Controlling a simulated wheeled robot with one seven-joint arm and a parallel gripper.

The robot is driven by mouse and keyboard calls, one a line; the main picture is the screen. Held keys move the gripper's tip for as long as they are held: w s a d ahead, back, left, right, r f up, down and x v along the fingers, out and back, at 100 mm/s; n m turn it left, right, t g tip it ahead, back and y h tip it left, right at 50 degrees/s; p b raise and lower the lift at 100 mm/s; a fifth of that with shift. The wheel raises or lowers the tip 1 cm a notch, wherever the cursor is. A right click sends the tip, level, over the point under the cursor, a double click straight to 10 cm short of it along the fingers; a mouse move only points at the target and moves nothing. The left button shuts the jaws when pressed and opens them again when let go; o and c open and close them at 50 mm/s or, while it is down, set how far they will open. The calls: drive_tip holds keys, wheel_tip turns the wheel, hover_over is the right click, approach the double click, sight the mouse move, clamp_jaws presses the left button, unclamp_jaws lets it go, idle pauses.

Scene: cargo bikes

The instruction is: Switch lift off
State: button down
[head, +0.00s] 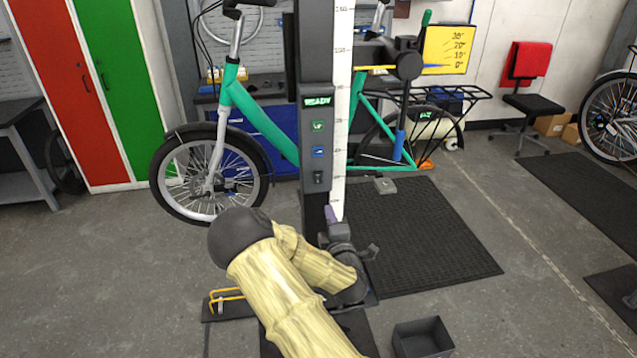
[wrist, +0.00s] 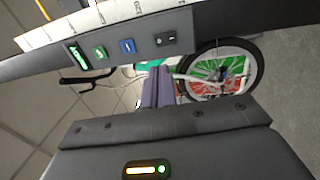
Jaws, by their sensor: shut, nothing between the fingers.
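The lift column (head: 314,60) stands upright in the middle of the head view and runs across the top of the wrist view. Its front panel has a lit READY display (head: 317,100), a green button (head: 318,126), a blue button (head: 318,152) and, lowest, a black switch (head: 319,177). In the wrist view the switch (wrist: 166,39) is just beyond my fingertips. My gripper (head: 332,214) is below the switch in the head view. Its purple fingers (wrist: 158,72) are shut and empty, apart from the switch as far as I can see.
A green bike (head: 232,92) stands behind the column. A white scale (head: 341,110) runs along the column's right side. A black mat (head: 430,235) lies to the right. A black bin (head: 422,338) and a yellow-handled floor piece (head: 225,300) are near my arm.

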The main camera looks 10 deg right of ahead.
sight(319, 176)
drive_tip(key=w+p, duration=0.2)
drive_tip(key=w, duration=0.2)
drive_tip(key=w+r+p, duration=0.1)
drive_tip(key=w, duration=0.2)
drive_tip(key=w+p, duration=0.2)
drive_tip(key=w, duration=0.2)
drive_tip(key=shift+w+r+p, duration=0.3)
drive_tip(key=shift+w+r, duration=0.05)
drive_tip(key=shift+r, duration=0.05)
drive_tip(key=shift+w+f, duration=0.1)
drive_tip(key=shift+w, duration=0.45)
